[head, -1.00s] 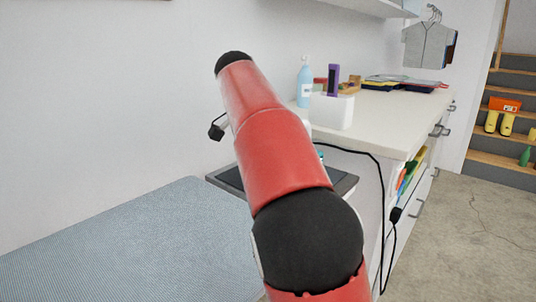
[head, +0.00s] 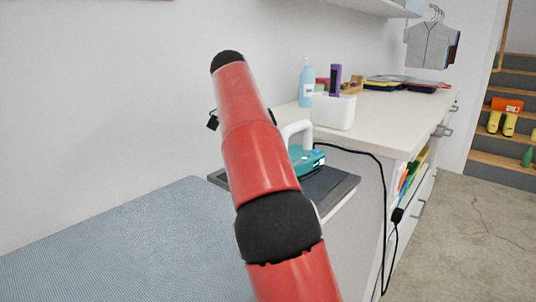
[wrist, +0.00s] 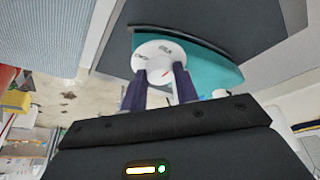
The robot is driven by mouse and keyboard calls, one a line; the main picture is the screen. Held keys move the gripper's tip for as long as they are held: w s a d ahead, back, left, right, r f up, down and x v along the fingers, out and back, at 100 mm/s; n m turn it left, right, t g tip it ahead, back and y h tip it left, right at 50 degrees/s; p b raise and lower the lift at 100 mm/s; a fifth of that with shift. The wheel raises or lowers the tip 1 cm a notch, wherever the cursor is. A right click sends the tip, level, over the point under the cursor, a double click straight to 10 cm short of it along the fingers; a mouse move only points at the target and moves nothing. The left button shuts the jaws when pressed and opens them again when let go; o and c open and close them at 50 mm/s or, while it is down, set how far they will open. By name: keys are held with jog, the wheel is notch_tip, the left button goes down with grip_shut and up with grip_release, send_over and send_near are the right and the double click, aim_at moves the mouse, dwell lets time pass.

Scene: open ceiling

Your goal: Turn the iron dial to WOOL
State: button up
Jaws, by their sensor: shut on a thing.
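The iron (head: 309,163) has a teal body and a white handle, and sits on a dark grey pad (head: 338,188) in the head view. It also shows as a teal shape in the wrist view (wrist: 215,68). Its round white dial (wrist: 148,50) faces the wrist camera, with small lettering; one word looks like SILK, the rest is too blurred to read. A red mark shows low on the dial, between the fingers. My gripper (wrist: 160,78) has its two dark fingers shut on the dial's middle knob. In the head view my red arm hides the gripper and dial.
A black cord (head: 380,175) runs from the iron over the counter edge and down. A white box (head: 334,111) and a blue bottle (head: 306,84) stand on the counter behind. A blue-grey patterned board (head: 120,245) lies at left.

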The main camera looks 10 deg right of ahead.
dwell(0.3)
jog(key=o, duration=1)
